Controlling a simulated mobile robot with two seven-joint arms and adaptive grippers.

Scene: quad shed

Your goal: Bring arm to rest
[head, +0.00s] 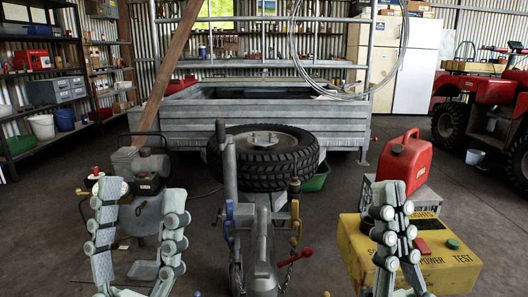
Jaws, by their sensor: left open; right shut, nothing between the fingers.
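My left gripper (141,193) is at the lower left of the head view, pointing up, with its two fingers wide apart and nothing between them. My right gripper (388,191) is at the lower right, pointing up, with its fingers together and empty. It appears in front of a yellow box (456,266) and hides part of it. Whether it touches the box cannot be told. The upper links of both arms are out of view.
A trailer (262,129) with a spare tyre (262,157) and a hitch jack (229,170) stands ahead. A compressor (140,165) is behind my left gripper. A red fuel can (402,163) stands right. A red quad (480,92) is further right. Bare floor (50,210) shows at left.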

